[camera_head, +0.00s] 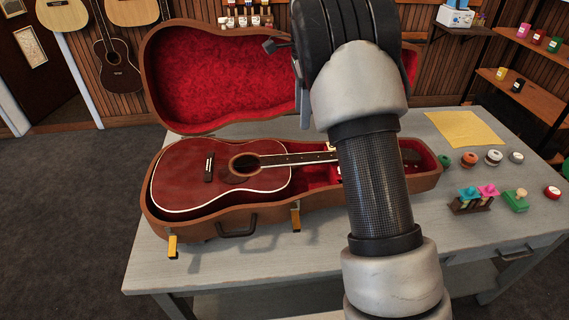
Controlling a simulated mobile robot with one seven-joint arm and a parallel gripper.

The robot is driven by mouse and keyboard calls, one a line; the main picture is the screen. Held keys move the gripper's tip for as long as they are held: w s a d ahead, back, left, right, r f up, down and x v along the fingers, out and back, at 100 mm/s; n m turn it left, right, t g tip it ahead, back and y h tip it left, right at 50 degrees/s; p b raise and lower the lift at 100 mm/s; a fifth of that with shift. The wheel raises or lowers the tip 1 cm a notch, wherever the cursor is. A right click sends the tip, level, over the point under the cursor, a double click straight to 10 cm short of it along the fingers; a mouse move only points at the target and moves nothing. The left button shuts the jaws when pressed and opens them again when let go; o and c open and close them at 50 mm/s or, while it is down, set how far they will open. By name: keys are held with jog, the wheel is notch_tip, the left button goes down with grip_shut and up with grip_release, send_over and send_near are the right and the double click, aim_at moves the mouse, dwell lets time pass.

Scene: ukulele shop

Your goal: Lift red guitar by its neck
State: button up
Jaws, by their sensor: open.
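The red guitar (215,176) lies face up in an open brown case (263,214) on the grey table. Its body is at the left, and its neck (300,158) runs right. My arm covers part of the neck, and the head end shows just right of the arm. My arm rises in front of the case, with its wrist high over the right part. Only a dark part of my gripper (278,44) shows left of the wrist, before the raised lid. It is open and apart from the guitar. The rest of it is hidden behind my arm.
The raised lid (215,80) with red lining stands behind the guitar. Right of the case, the grey table (460,225) holds a yellow sheet (465,130), several small round items, a small rack (470,203) and a green block (515,202). Shelves stand at the right.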

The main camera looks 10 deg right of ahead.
send_near(301, 157)
notch_tip(301, 157, down, 5)
jog(key=shift+s+a+f+b, duration=0.1)
jog(key=shift+a+f+b, duration=0.05)
jog(key=shift+b, duration=0.15)
notch_tip(301, 157, down, 5)
jog(key=shift+s+f, duration=0.1)
grip_shut()
jog(key=shift+r, duration=0.25)
